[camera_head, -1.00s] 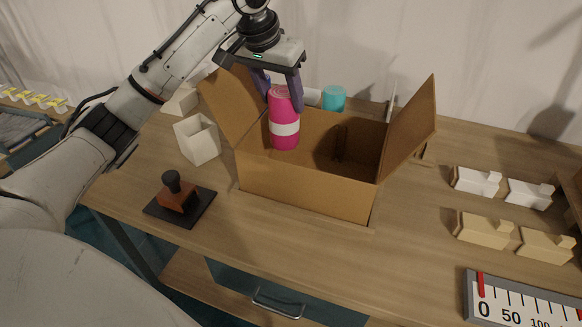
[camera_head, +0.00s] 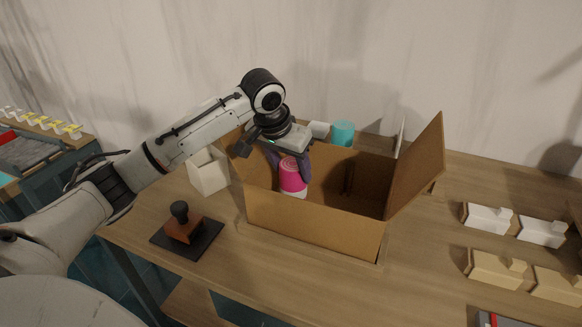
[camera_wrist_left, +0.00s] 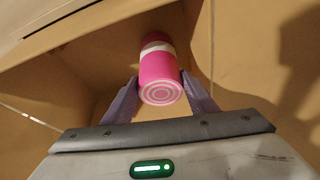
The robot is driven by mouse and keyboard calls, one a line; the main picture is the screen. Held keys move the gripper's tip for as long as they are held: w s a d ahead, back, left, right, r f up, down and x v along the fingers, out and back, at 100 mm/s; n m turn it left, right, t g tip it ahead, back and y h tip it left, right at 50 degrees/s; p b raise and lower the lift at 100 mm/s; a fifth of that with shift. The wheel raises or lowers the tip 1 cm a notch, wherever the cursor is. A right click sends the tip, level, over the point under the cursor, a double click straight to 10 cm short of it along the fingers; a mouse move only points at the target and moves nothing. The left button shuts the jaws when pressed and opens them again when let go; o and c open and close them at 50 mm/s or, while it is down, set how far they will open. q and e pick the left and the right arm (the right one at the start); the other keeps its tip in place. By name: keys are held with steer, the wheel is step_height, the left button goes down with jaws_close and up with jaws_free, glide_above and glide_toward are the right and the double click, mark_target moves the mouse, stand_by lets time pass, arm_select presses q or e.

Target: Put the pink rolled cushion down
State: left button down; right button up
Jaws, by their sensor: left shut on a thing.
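The pink rolled cushion (camera_head: 292,178) is upright, with a white band around it, inside the left part of the open cardboard box (camera_head: 310,217). Its lower end is hidden behind the box's front wall. My left gripper (camera_head: 290,163) is shut on the cushion from above, with its purple fingers on either side. In the left wrist view the cushion (camera_wrist_left: 159,75) shows its spiral end between the fingertips (camera_wrist_left: 160,90), with brown cardboard around it. I cannot tell whether the cushion touches the box floor. My right gripper is not in view.
A stamp on a dark pad (camera_head: 186,229) and a white open container (camera_head: 208,170) stand left of the box. A teal cylinder (camera_head: 343,133) is behind it. White blocks (camera_head: 488,217) and tan blocks (camera_head: 497,268) lie on the right. The box's right flap (camera_head: 416,165) stands up.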

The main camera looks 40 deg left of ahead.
arm_select(q)
steer(key=c, duration=1)
jaws_free()
steer(key=shift+f, duration=0.1)
steer(key=shift+s+r, duration=0.15)
steer(key=shift+r, duration=0.4)
steer(key=v, duration=1.1)
steer(key=shift+r, duration=0.1)
